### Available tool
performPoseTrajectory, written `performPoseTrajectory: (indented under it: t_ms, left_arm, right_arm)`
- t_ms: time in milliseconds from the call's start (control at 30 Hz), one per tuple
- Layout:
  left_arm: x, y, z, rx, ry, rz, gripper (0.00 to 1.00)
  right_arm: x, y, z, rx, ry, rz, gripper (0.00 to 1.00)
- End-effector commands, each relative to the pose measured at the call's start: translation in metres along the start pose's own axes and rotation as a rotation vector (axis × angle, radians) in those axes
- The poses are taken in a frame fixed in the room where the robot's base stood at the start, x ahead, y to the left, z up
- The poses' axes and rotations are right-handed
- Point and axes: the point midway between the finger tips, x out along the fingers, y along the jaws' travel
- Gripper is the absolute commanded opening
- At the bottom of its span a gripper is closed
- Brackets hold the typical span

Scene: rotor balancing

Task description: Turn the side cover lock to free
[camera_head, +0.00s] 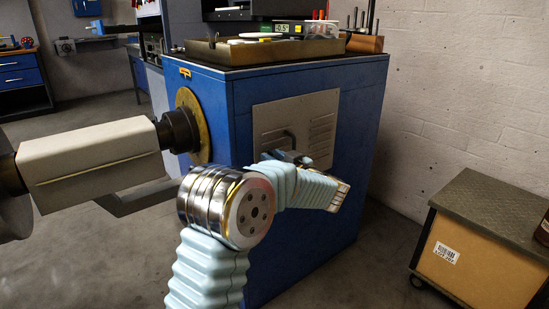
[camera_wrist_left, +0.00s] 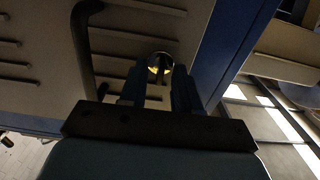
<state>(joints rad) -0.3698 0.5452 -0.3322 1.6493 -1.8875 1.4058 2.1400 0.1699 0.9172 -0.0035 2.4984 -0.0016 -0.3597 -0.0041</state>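The side cover (camera_head: 296,128) is a grey louvred panel on the blue machine cabinet. It fills much of the left wrist view (camera_wrist_left: 40,50), with a dark bar handle (camera_wrist_left: 85,50). A round brass-coloured lock (camera_wrist_left: 160,65) shows right of the handle there. My left gripper (camera_head: 284,156) is at the cover's lower part, just below the handle (camera_head: 290,138); the lock is hidden in the head view. In the left wrist view its two blue fingers (camera_wrist_left: 157,75) stand either side of the lock. I cannot tell whether they press on it. My right gripper is out of view.
A tray (camera_head: 260,50) with small items and a display sits on the cabinet (camera_head: 300,215). A large grey spindle-like unit (camera_head: 100,160) meets a brass disc (camera_head: 193,125) on the left. Floor between cabinet and crate is clear.

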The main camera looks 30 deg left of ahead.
Motion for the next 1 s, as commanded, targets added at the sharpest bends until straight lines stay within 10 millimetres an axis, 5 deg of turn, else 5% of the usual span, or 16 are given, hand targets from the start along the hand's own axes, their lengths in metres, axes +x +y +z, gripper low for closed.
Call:
performPoseTrajectory:
  t_ms: [200,433,1000]
  left_arm:
    - [0.0,0.0,0.0,0.0,0.0,0.0,0.32]
    - [0.0,0.0,0.0,0.0,0.0,0.0,0.0]
    - [-0.001,0.001,0.003,0.092,0.0,0.001,0.0]
  right_arm:
    - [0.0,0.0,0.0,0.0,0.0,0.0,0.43]
    - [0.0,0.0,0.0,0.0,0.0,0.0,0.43]
    - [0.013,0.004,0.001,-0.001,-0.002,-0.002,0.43]
